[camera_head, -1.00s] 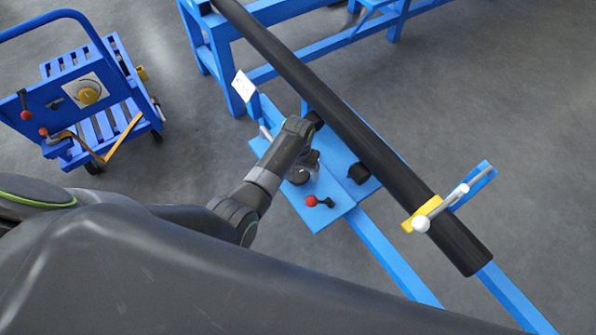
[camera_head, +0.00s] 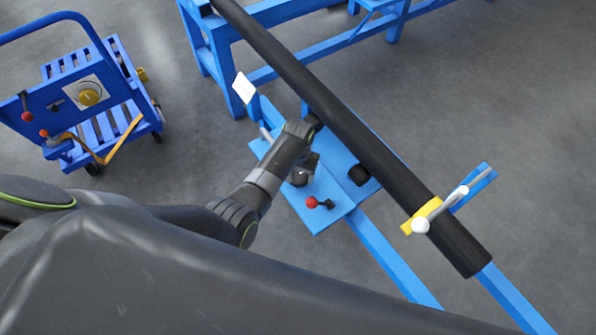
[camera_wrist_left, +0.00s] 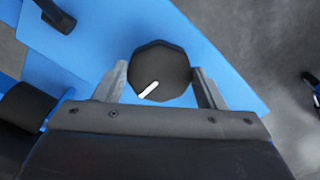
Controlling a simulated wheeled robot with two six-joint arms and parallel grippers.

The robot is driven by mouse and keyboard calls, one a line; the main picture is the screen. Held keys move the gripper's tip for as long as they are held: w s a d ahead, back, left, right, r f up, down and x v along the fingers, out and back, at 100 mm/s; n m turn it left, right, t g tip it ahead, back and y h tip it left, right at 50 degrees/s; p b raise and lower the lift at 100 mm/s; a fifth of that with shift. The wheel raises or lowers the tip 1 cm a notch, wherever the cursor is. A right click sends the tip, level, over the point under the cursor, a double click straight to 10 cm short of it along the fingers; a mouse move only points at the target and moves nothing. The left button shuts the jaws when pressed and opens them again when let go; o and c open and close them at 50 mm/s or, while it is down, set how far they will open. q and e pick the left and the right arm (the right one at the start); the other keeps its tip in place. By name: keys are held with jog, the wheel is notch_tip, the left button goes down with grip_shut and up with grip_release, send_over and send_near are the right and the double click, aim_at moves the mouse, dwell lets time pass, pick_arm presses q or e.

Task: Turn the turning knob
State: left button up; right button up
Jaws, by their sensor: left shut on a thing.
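The turning knob (camera_wrist_left: 152,68) is a black, many-sided knob with a white pointer mark, on a light blue panel. In the left wrist view its mark points to the lower left. My left gripper (camera_wrist_left: 160,78) has one finger on each side of the knob and is shut on it. In the head view the left gripper (camera_head: 308,165) is low over the blue panel (camera_head: 328,216), and my wrist and gripper partly hide the knob. My right gripper is not in view.
A red-tipped lever (camera_head: 312,202) is close to the left gripper on the panel. A blue cart (camera_head: 62,110) stands at the left.

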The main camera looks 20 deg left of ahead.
pick_arm(q)
jog(key=shift+r+m+p, duration=0.2)
jog(key=shift+m+p, duration=0.6)
jog(key=shift+m, duration=0.2)
jog(key=m+p, duration=0.1)
jog(key=m, duration=0.1)
jog(key=shift+m+p, duration=0.3)
jog(key=m+p, duration=0.2)
jog(key=m, duration=0.3)
jog(key=shift+w+a+f, duration=0.1)
jog(key=shift+a, duration=0.05)
jog(key=m, duration=0.3)
jog(key=shift+m+p, duration=0.35)
jog(key=shift+m, duration=0.05)
jog(key=shift+w+f+m, duration=0.1)
jog(key=shift+w+m, duration=0.05)
jog(key=shift+m, duration=1.75)
jog(key=o, duration=1)
